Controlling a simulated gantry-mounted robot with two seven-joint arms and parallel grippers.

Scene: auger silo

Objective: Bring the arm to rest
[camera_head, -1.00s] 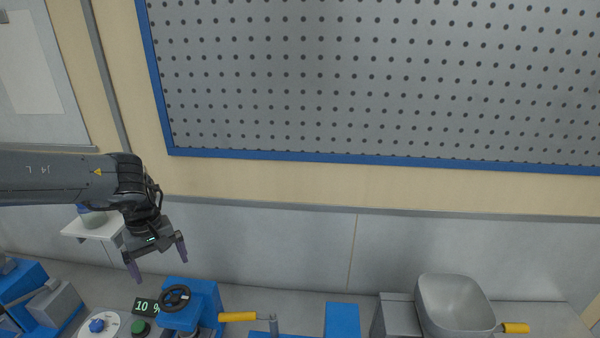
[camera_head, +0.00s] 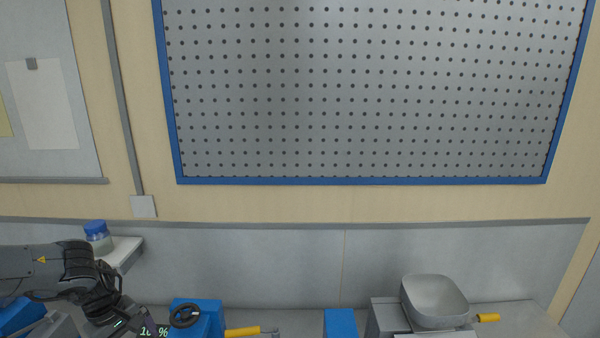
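My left arm comes in low from the left edge, with its wrist bent down. My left gripper (camera_head: 146,320) is at the bottom left, left of the blue machine with the black handwheel (camera_head: 185,316). I see nothing held in the visible part. My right gripper is not in view.
A grey hopper bowl (camera_head: 434,297) with a yellow handle (camera_head: 488,318) stands right. A blue block (camera_head: 340,323) and a yellow crank handle (camera_head: 242,331) are at the bottom centre. A blue-capped jar (camera_head: 97,236) sits on a wall shelf. The pegboard (camera_head: 360,90) fills the back wall.

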